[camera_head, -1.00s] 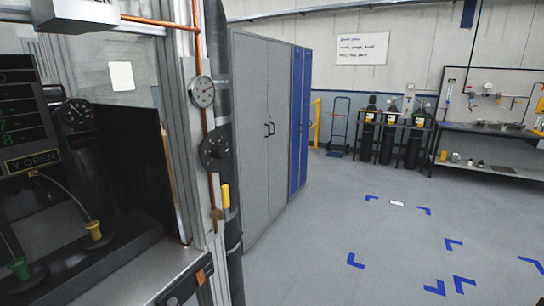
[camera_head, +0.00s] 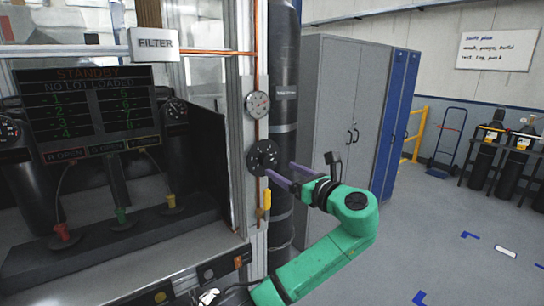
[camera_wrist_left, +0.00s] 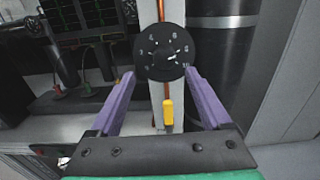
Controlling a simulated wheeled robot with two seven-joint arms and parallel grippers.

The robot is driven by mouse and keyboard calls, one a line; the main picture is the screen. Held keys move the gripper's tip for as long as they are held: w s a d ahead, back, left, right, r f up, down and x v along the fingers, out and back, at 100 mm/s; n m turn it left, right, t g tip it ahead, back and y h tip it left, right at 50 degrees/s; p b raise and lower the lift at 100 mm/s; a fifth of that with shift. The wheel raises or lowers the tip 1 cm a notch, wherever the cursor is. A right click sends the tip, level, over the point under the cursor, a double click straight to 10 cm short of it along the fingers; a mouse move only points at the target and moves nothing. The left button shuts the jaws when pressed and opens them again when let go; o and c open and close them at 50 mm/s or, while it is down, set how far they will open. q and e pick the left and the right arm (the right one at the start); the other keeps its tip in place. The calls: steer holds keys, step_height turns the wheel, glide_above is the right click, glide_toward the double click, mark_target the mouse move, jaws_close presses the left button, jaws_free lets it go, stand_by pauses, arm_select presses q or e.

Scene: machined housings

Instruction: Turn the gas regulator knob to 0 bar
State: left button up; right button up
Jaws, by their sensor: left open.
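The regulator knob (camera_head: 263,157) is a black disc with white numbers, mounted on the pale upright panel. It faces me in the left wrist view (camera_wrist_left: 160,52), with a white mark right of its centre; the exact reading is too small to tell. My left gripper (camera_head: 280,170), purple-fingered on a green arm, is open and empty just in front of the knob's lower right side. In the left wrist view its fingertips (camera_wrist_left: 158,74) flank the knob's lower half on both sides. I cannot tell whether they touch it. My right gripper is not in view.
A round white gauge (camera_head: 257,104) sits above the knob on a copper pipe. A yellow lever (camera_head: 267,199) hangs just below. A dark vertical pipe (camera_head: 284,75) and grey cabinet (camera_head: 336,130) stand to the right. A dark display (camera_head: 98,115) is left. Open floor lies right.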

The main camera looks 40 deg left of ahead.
mark_target(269, 160)
arm_select(q)
steer(key=x, duration=0.1)
steer(key=p+x, duration=0.1)
steer(key=shift+w+a+r, duration=0.15)
steer(key=shift+a+r, duration=0.15)
steer(key=shift+a, duration=0.05)
steer(key=p+x, duration=0.1)
steer(key=x, duration=0.1)
steer(key=p+x, duration=0.1)
steer(key=x, duration=0.1)
steer(key=shift+w+d, duration=0.15)
steer(key=shift+w, duration=0.25)
steer(key=shift+w+a+f, duration=0.1)
steer(key=shift+a, duration=0.25)
steer(key=shift+a+f, duration=0.2)
steer(key=shift+a, duration=0.25)
steer(key=shift+d, duration=0.15)
jaws_close()
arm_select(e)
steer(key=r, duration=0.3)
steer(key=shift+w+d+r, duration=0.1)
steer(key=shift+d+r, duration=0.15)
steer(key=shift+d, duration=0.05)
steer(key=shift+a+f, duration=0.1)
